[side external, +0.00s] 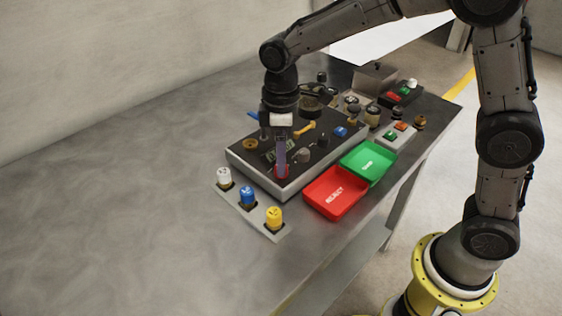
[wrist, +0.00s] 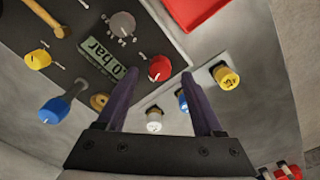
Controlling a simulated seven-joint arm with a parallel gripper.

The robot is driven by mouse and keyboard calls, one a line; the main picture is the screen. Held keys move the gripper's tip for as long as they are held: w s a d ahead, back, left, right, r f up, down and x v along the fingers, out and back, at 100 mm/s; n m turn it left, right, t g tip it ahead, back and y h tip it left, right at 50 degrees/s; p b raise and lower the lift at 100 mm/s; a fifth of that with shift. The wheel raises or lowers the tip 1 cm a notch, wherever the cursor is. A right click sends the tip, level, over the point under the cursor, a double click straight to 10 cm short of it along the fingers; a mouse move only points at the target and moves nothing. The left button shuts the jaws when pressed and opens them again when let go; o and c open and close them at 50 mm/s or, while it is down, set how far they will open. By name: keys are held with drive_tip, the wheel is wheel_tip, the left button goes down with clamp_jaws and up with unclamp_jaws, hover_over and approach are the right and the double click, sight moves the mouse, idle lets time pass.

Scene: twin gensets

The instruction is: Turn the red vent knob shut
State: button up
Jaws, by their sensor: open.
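The red vent knob (side external: 281,172) is near the front edge of the dark panel (side external: 233,151), with my gripper (side external: 281,166) right above it. In the wrist view the round red knob (wrist: 159,68) has a pale mark on it. It appears between the two purple fingertips (wrist: 161,77). My fingers are apart and point at the knob. I cannot tell whether they touch its sides. In the side view my fingers partly cover the knob.
A grey knob (wrist: 122,25) and a "bar" display (wrist: 108,58) sit close to the red knob. White (side external: 224,177), blue (side external: 247,196) and yellow (side external: 274,217) knobs stand on a strip in front. Red (side external: 337,195) and green (side external: 367,163) trays lie right. The table's left is clear.

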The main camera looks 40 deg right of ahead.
drive_tip(key=shift+f, duration=1.2)
clamp_jaws()
